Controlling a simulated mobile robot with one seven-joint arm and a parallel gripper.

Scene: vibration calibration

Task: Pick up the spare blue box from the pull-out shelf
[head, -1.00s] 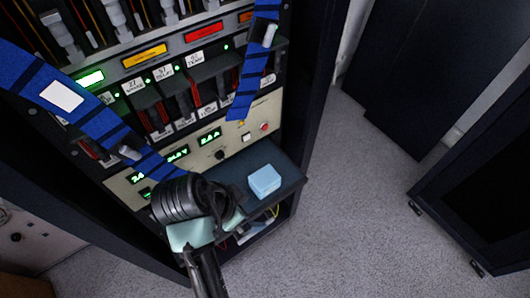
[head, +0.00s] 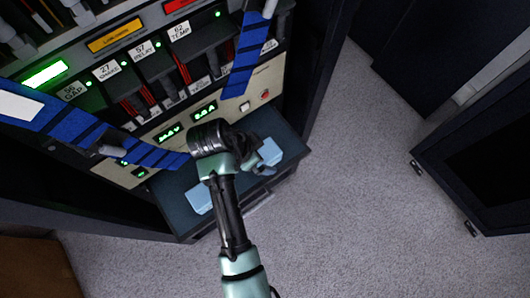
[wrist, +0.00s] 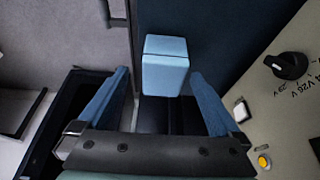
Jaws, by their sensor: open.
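A light blue box (head: 268,152) sits on the right part of the dark pull-out shelf (head: 173,208), partly hidden by my gripper (head: 262,166) in the head view. In the wrist view the blue box (wrist: 165,65) lies just ahead, between the lines of my two blue fingers. My gripper (wrist: 159,78) is open, with room on both sides of the box, and does not appear to hold it. A second light blue thing (head: 199,200), perhaps another box, lies on the left part of the shelf, partly covered by my arm.
The instrument panel (wrist: 290,110) with a black knob (wrist: 286,66) rises close to my right finger in the wrist view. Blue straps (head: 247,55) hang before the rack. Carpeted floor (head: 350,200) is free to the right.

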